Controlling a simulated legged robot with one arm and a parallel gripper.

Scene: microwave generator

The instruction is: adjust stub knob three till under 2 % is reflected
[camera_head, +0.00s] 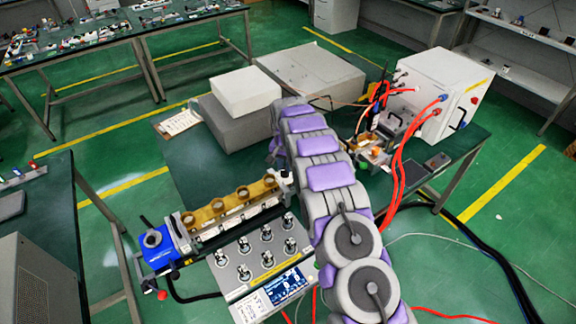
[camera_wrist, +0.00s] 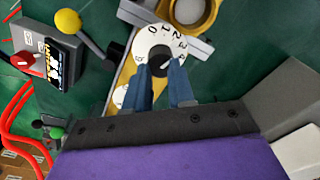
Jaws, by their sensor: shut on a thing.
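In the wrist view, the two blue fingers of my gripper (camera_wrist: 160,68) are closed around the middle of a round white dial knob (camera_wrist: 158,44). Printed digits including 0, 1, 2 and 3 show along its upper rim, and a dark centre piece lies between the fingertips. The fingers hide the dial's lower part. I cannot tell from its face which stub it is. In the head view, the brass stub section (camera_head: 237,200) with several round rings lies left of my arm; my gripper is hidden there. A lit blue display (camera_head: 287,285) is too small to read.
A grey panel (camera_head: 240,282) with several silver knobs stands in front of the brass section. A blue part (camera_head: 158,245) is at its left end. A white cabinet (camera_head: 440,95) with red hoses stands at right. Grey boxes (camera_head: 310,75) fill the table's back.

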